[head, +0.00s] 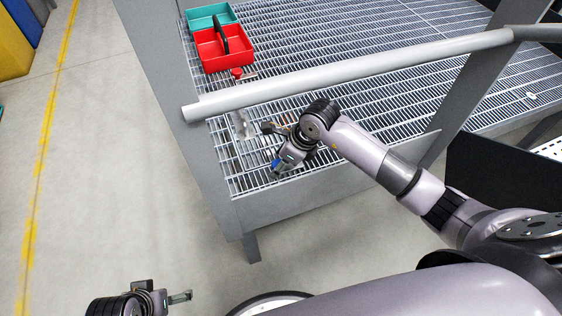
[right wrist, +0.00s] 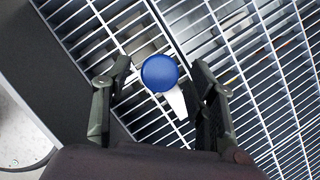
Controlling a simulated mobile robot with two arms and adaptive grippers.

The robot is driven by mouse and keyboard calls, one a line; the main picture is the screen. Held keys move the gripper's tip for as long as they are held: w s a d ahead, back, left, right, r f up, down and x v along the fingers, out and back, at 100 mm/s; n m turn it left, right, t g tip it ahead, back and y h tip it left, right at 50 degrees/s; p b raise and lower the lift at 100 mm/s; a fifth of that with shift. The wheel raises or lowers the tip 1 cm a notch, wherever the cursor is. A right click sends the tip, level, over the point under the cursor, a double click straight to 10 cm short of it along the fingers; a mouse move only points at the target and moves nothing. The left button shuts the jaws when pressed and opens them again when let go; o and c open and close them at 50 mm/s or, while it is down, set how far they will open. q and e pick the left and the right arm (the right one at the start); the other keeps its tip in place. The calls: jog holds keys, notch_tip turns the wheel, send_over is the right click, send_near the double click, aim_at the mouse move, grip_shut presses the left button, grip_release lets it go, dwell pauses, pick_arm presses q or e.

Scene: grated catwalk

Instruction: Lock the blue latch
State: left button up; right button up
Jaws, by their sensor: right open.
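The blue latch shows in the right wrist view as a round blue knob (right wrist: 160,73) with a pale lever (right wrist: 174,101) slanting down to the right over the grating. My right gripper (head: 269,147) is open, with one finger on each side of the knob in the wrist view. A gap shows between the knob and each fingertip. In the head view a small blue part of the latch (head: 276,165) shows beside the gripper; the gripper hides most of it. My left gripper (head: 165,297) is at the bottom left, away from the catwalk; its jaw opening is unclear.
A grey handrail (head: 350,74) crosses above the grating, close behind my right gripper. A red tote (head: 225,50) and a teal one (head: 209,16) stand on the far grating. A red knob (head: 237,73) and a pale metal piece (head: 242,124) are nearby.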

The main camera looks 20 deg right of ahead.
jog(key=shift+c, duration=0.4)
grip_shut()
dwell(0.4)
